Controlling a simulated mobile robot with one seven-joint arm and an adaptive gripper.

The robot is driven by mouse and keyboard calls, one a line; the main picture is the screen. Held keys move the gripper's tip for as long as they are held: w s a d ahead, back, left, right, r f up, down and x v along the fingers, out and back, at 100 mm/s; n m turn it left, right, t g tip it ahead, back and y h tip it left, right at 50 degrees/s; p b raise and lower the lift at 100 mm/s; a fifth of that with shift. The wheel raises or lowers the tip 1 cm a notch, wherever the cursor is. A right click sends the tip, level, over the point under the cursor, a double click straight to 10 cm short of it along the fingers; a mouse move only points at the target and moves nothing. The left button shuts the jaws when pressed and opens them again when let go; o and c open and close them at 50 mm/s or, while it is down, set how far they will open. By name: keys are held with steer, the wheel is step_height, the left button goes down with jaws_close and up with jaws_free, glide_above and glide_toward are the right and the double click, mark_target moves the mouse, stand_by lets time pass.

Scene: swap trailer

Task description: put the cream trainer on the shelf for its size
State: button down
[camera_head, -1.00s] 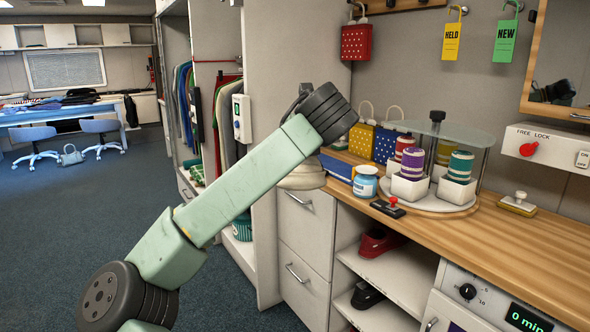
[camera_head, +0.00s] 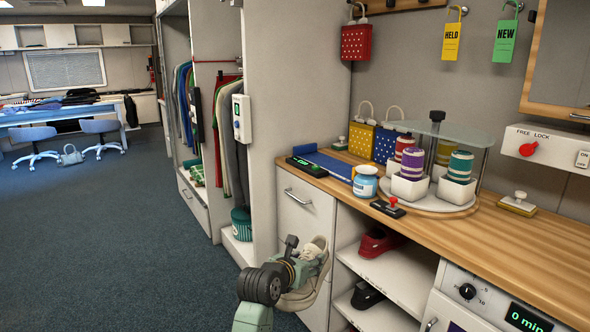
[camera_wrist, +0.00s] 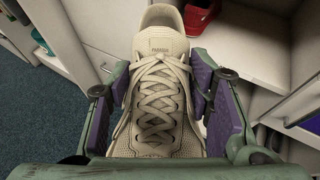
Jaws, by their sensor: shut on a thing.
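The cream trainer (camera_head: 308,286) is in my gripper (camera_head: 300,272), low in front of the drawer fronts and to the left of the open shelves. In the wrist view the trainer (camera_wrist: 158,95) is laces-up, its heel opening toward the top, with the purple finger pads of my gripper (camera_wrist: 165,95) closed on both its sides. Small lettering on its tongue is too small to read surely. The upper shelf (camera_head: 405,275) holds a red shoe (camera_head: 380,242); the lower shelf (camera_head: 395,318) holds a black shoe (camera_head: 367,295). No size marks are readable on the shelves.
A white machine (camera_head: 480,300) stands right of the shelves. Both shelves have bare room to the right.

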steer(key=s+a+f+n+y, duration=0.1)
steer(key=s+f, duration=0.7)
steer(key=f, duration=0.4)
steer(key=s+a+f+y, duration=0.1)
steer(key=s+f, duration=0.7)
steer(key=f, duration=0.3)
steer(key=shift+a+f+n+t, duration=0.4)
